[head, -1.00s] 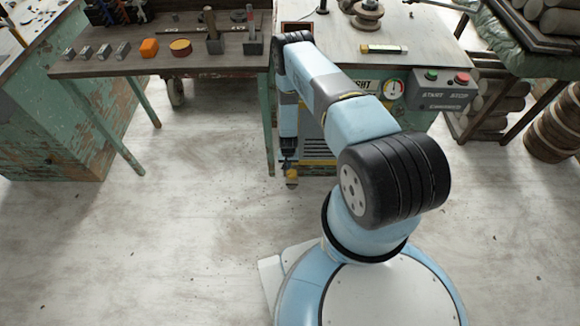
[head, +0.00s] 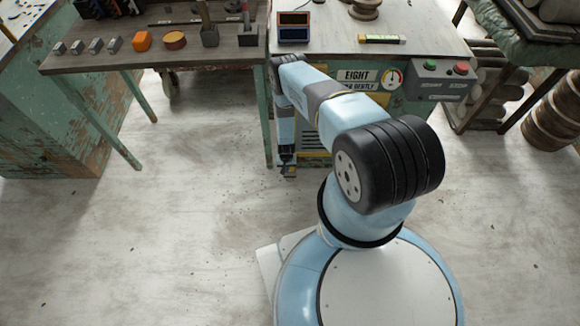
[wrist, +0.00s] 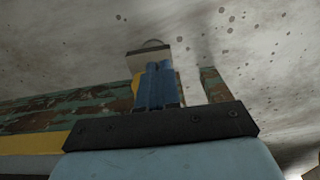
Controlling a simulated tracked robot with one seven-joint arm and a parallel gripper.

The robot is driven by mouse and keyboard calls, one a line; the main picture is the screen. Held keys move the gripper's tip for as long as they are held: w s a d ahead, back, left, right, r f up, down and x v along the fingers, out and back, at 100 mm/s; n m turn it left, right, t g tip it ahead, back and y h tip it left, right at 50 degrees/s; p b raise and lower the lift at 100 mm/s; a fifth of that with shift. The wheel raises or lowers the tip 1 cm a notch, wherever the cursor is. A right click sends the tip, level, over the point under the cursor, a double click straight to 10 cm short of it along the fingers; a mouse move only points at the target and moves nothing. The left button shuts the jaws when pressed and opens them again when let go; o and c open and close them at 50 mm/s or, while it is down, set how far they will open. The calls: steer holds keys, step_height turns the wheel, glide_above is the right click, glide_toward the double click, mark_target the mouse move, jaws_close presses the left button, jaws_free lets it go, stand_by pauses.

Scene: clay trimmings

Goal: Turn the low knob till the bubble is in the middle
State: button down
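My gripper (head: 288,160) points down low at the front left of the bench machine. In the wrist view its two blue fingers (wrist: 157,86) lie close side by side. A pale piece with a dark, rounded end (wrist: 148,53) shows at their tips; I cannot tell whether it is held. In the head view a small yellowish knob (head: 289,171) shows just under the gripper, mostly hidden by it. A level with a yellow-green vial (head: 382,39) lies on the bench top; its bubble is too small to place.
A round gauge (head: 392,77) and a start/stop box (head: 440,79) are on the bench front. A wooden side table (head: 160,62) with small blocks and tools stands left. A rack with stacked cylinders (head: 487,95) stands right. The floor left of me is clear.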

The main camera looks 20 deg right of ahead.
steer(key=shift+s+d+f, duration=0.1)
steer(key=shift+f, duration=0.25)
